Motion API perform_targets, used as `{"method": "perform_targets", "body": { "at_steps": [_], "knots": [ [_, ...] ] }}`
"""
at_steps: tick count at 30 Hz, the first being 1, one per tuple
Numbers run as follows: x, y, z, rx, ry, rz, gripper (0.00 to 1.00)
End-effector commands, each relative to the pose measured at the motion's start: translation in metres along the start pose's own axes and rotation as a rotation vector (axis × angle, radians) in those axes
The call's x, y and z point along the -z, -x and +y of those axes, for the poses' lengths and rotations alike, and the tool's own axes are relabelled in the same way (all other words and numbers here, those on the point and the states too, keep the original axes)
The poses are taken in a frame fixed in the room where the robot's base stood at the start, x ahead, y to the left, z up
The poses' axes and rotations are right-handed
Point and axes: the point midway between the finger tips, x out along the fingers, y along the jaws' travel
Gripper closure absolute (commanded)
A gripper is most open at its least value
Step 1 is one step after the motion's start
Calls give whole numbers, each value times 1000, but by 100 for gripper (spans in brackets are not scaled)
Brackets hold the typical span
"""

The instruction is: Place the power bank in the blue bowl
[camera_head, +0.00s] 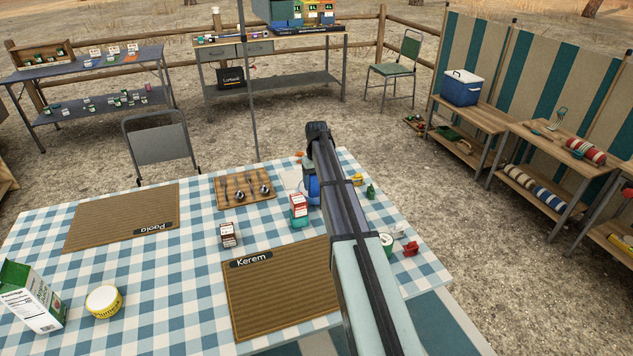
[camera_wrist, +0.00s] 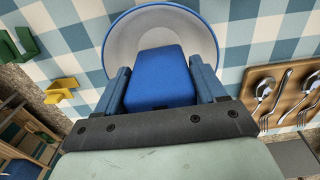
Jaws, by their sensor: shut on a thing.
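The blue power bank (camera_wrist: 158,76) is between the two fingers of my gripper (camera_wrist: 162,82) in the wrist view. The fingers are shut on its sides. The bowl (camera_wrist: 120,45), pale inside with a blue rim, lies behind the power bank in that view, so the power bank overlaps its middle. I cannot tell how high the power bank is above the bowl floor, or whether they touch. In the head view my arm covers most of this spot. Only a blue patch shows beside it, and I cannot tell whether it is bowl or power bank.
A wooden board with cutlery (camera_head: 245,188) lies left of my arm. A yellow holder (camera_wrist: 62,90) and a green piece (camera_head: 370,191) are on the other side. The woven Kerem placemat (camera_head: 280,300) is clear.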

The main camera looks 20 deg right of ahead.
Motion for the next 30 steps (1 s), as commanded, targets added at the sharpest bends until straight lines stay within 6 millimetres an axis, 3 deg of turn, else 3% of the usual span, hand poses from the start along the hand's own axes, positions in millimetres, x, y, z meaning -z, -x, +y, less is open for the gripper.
{"method": "perform_targets", "body": {
  "at_steps": [14, 15, 22, 30],
  "knots": [
    [0, -11, 0, 0, 0, 1, 68],
    [0, -11, 0, 0, 0, 1, 27],
    [0, -11, 0, 0, 0, 0, 5],
    [0, -10, 0, 0, 0, 0, 4]
  ]
}}
